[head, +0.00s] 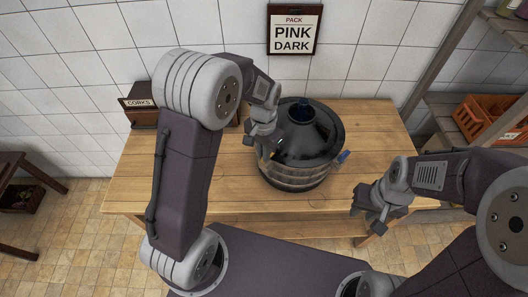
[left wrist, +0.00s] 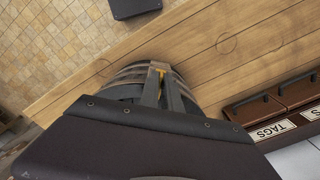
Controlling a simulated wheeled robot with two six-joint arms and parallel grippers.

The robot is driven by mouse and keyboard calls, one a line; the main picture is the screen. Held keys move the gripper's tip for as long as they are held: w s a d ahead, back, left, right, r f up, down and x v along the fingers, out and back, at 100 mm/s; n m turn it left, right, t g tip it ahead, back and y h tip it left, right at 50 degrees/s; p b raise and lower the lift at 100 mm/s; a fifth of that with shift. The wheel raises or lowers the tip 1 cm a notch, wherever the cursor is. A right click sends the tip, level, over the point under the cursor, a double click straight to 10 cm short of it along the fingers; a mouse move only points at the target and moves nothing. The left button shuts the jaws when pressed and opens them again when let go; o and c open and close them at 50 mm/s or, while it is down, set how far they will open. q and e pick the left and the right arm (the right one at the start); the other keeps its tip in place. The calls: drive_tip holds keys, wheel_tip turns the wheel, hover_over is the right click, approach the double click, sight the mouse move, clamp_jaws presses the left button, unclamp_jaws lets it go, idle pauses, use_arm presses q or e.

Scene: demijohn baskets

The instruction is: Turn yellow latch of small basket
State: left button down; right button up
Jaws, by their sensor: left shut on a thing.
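The small basket (head: 290,180) is a low ring of pale and dark bands around a dark, glossy demijohn (head: 310,143) on the wooden table. The yellow latch (left wrist: 161,70) shows between the fingertips of my left gripper (left wrist: 160,85) in the left wrist view. In the head view my left gripper (head: 266,152) is at the basket's left front side, shut on the latch; the arm and fingers hide most of the latch. A blue latch (head: 343,157) sticks out on the basket's right side. My right gripper (head: 372,214) hangs empty by the table's front right edge, apart from the basket.
A wooden box marked CORKS (head: 140,113) stands at the table's back left. A PACK PINK DARK sign (head: 293,30) hangs on the tiled wall. An orange crate (head: 488,118) sits on a shelf at right. The table (head: 375,125) is clear right of the basket.

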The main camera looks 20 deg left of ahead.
use_arm(q)
drive_tip(key=shift+s+f, duration=0.15)
drive_tip(key=shift+s, duration=0.05)
idle(0.3)
drive_tip(key=c, duration=1.6)
unclamp_jaws()
drive_tip(key=shift+o, duration=0.2)
drive_tip(key=shift+w, duration=0.1)
wheel_tip(320, 180, up, 9)
drive_tip(key=shift+r+b, duration=0.1)
drive_tip(key=shift+b, duration=0.3)
